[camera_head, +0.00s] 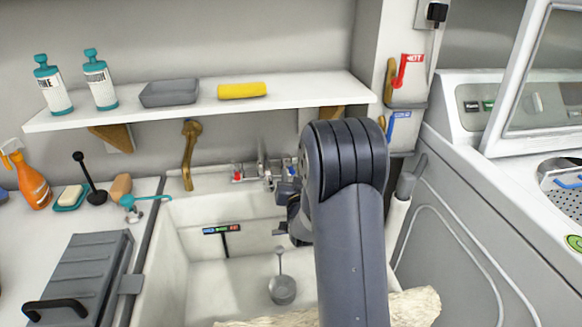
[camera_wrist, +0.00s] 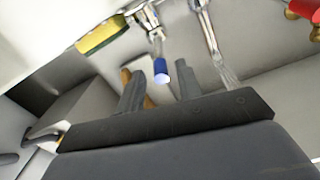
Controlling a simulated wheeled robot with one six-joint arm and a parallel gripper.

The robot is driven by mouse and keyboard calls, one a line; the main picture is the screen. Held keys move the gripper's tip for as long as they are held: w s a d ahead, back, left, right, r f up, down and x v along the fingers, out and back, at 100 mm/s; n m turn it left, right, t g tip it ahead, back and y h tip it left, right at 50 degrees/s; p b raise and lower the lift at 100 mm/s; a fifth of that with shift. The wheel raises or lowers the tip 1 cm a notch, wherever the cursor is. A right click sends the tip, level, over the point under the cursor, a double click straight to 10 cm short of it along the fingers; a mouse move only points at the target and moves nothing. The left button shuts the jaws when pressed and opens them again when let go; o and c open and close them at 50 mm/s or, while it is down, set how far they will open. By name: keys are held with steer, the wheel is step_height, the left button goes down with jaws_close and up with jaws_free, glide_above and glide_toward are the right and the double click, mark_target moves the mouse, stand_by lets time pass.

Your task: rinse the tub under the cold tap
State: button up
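A grey, shallow tub-like thing (camera_head: 170,92) sits on the white shelf; I cannot tell for sure that it is the tub. The tap fittings are on the wall behind the sink (camera_head: 172,240), with a red handle (camera_head: 237,172) at left and a blue handle (camera_head: 290,168) at right. My gripper (camera_head: 281,229) is over the sink, below the blue handle, partly hidden by my arm. In the wrist view my gripper (camera_wrist: 160,86) is open and empty, its fingers apart, with the blue handle (camera_wrist: 161,70) ahead of the gap. No contact is visible.
A grey round-ended utensil (camera_head: 282,290) is in the sink. The shelf (camera_head: 210,107) above holds two bottles (camera_head: 77,82) and a yellow sponge (camera_head: 242,90). A grey lidded box (camera_head: 80,270) stands left of the sink; a large grey machine (camera_head: 475,220) stands at right.

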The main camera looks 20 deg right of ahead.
mark_target(290, 164)
steer(key=shift+x, duration=2.25)
steer(key=shift+c, duration=0.3)
jaws_close()
